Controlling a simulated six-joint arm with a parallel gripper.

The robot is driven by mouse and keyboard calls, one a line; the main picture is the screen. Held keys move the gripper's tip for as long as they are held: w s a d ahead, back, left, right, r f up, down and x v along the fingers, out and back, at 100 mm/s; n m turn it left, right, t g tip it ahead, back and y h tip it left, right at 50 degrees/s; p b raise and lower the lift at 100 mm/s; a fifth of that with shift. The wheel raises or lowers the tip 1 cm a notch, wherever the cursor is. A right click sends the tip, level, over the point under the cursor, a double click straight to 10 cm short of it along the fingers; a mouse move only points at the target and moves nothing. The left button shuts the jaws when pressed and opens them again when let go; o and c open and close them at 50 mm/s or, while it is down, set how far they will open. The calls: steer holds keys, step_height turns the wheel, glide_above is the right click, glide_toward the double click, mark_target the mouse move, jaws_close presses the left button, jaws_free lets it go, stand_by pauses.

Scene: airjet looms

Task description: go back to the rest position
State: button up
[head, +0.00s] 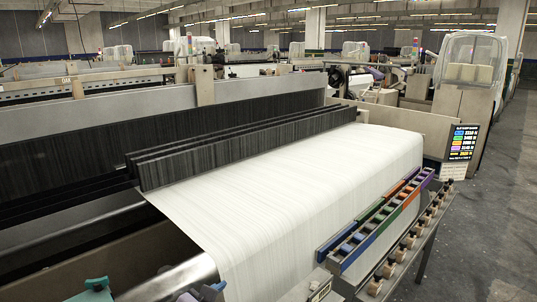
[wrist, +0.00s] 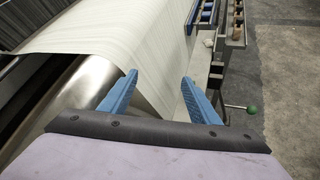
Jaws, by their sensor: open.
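My gripper (wrist: 160,77) shows in the wrist view with its two blue fingers spread apart and nothing between them. It is above the front left end of the white sheet of threads (wrist: 110,35) on the loom. The shiny metal roller (wrist: 75,95) lies to the left of the fingers, below them. In the head view, small teal and blue parts show at the bottom edge, and I cannot tell surely which belong to my gripper. The white sheet (head: 300,185) runs across the loom and looks smooth.
A rack with coloured bins (head: 375,222) and a lower shelf of spools (head: 410,245) stands along the loom's front. A lit display (head: 463,142) is at the right. Dark frames (head: 240,140) cross the loom. A green knob (wrist: 252,109) sticks out over clear grey floor (wrist: 285,75).

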steer(key=s+d+f+m+g+h+p, duration=0.1)
steer(key=s+d+f+m+g, duration=0.2)
steer(key=d, duration=0.4)
steer(key=s+d+f+m+g, duration=0.1)
steer(key=s+d+m+g, duration=0.15)
steer(key=d+m, duration=0.4)
steer(key=s+d+f+m+g+h+p, duration=0.1)
steer(key=s+d+f+m+g, duration=0.15)
steer(key=d, duration=0.45)
steer(key=s+d+f+m+g+y+p, duration=0.1)
steer(key=s+m+g+y, duration=0.1)
steer(key=s+m, duration=0.3)
steer(key=s+d+f+m+g+y+p, duration=0.1)
steer(key=s+m, duration=0.4)
steer(key=m, duration=0.5)
steer(key=shift+s+d+f+m+g+y, duration=0.15)
steer(key=shift+s+d+m+g+y, duration=0.35)
steer(key=shift+y, duration=0.9)
steer(key=shift+w+d, duration=0.1)
